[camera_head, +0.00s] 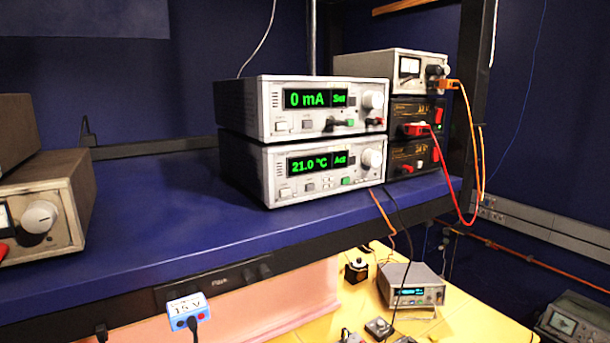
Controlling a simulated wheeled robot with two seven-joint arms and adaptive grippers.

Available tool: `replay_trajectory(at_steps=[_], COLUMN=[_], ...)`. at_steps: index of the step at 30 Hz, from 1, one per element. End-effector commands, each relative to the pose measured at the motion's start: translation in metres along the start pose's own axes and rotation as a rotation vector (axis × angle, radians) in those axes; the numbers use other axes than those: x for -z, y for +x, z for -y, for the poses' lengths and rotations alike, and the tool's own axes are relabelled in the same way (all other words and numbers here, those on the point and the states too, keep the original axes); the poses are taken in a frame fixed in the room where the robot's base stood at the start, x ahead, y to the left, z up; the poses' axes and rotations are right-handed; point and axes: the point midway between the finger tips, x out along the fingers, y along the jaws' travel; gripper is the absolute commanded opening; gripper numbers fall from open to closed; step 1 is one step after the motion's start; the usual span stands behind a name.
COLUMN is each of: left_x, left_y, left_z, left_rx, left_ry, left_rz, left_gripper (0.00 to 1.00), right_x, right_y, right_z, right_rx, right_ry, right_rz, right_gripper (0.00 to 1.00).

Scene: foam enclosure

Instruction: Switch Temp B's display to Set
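Two white-fronted instruments are stacked on the blue shelf (170,225). The lower instrument (265,180) has a green display (310,163) reading "21.0 °C" with a small field at its right that looks like "Act". It has a round knob (372,158) at the right and small buttons (325,184) below the display. The upper instrument (262,105) reads "0 mA", with a small field that looks like "Set". No label reading Temp B is legible on either. Neither of my grippers is in view.
Right of the stack stand a metered unit (385,65) and two black units (405,112) with orange and red cables. Other instruments (50,205) sit at the left. The shelf is clear between. A yellow bench (470,322) with a small device (412,285) lies below.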

Motion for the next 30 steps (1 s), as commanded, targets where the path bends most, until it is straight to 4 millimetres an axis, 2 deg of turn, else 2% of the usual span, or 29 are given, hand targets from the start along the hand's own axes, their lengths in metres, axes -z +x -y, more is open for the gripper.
replay_trajectory(at_steps=[2,18,30], left_x=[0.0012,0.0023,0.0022], left_y=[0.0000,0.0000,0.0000], left_z=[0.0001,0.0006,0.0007], left_rx=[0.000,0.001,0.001], left_ry=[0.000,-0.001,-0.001], left_rz=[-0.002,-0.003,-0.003], left_gripper=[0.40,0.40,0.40], right_x=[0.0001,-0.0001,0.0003], right_y=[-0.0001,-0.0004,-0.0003], right_z=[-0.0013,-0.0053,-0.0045], right_rx=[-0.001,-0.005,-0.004], right_ry=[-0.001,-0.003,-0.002], right_rz=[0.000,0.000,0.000], right_gripper=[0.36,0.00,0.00])
